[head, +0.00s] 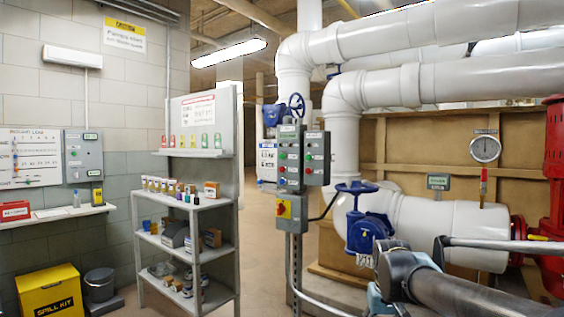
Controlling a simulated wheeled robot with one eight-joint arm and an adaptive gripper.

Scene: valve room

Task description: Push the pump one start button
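Two grey control boxes stand side by side on a post in the middle of the head view. The left box (290,158) and the right box (317,158) carry small green and red round buttons or lamps and small pale labels. The labels are too small to read, so I cannot tell which button is the pump one start button. My arm comes in from the lower right, with a dark joint and a pale teal part at the bottom edge, right of the post. My gripper itself does not show.
A grey shelf (192,202) with small goods stands left. Open floor shows between shelf and post.

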